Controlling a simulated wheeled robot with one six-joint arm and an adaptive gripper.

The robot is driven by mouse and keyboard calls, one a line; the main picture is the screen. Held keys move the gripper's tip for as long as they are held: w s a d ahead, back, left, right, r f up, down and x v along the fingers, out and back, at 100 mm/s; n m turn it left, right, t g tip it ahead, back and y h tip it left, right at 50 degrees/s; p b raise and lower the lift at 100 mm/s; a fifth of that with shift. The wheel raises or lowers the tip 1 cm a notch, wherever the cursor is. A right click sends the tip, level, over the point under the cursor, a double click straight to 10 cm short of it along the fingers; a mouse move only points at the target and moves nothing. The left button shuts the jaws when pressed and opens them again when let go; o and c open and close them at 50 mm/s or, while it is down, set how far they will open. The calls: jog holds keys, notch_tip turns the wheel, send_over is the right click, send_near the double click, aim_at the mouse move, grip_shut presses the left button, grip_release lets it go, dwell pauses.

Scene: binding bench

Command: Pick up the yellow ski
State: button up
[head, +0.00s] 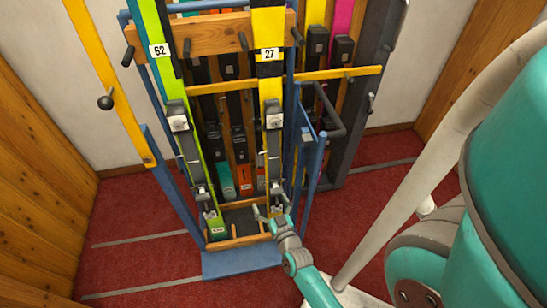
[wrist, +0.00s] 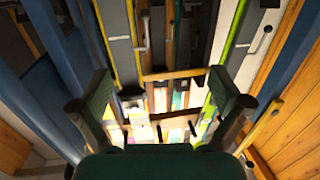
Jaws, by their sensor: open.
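The yellow ski (head: 268,24), with a white label reading 27, stands upright in the blue-framed rack (head: 240,262) in the head view. A yellow bar crosses it, and a dark binding sits on its lower half. My gripper (head: 269,212) is low in front of the rack, by the foot of this ski. In the wrist view my gripper (wrist: 163,78) has its two fingers wide apart, with nothing seen between them. A dark ski with yellow edges (wrist: 118,38) shows beyond the left finger; I cannot tell whether it is the same ski.
A green ski (head: 164,78) labelled 62 stands left of the yellow ski. More skis, including a pink one (head: 341,16), stand behind. The yellow bar (head: 345,72) and a hinged yellow arm (head: 108,78) with a black knob are obstacles. Red carpet (head: 130,262) at left is clear.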

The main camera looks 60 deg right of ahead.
aim_at(274, 160)
jog(key=w+d+h, duration=0.1)
jog(key=w+d, duration=0.1)
jog(key=d, duration=0.3)
jog(key=w+d+m+g, duration=0.1)
jog(key=w+d, duration=0.1)
jog(key=d, duration=0.3)
jog(key=w+d+m+h, duration=0.1)
jog(key=d, duration=0.4)
jog(key=shift+w+d+g+h, duration=0.1)
jog(key=shift+w+g+h, duration=0.2)
jog(key=shift+w+g, duration=0.1)
jog(key=shift+x, duration=3)
jog(key=c, duration=1.7)
jog(key=shift+r, duration=0.2)
jog(key=shift+c, duration=0.8)
jog(key=shift+d+r, duration=0.1)
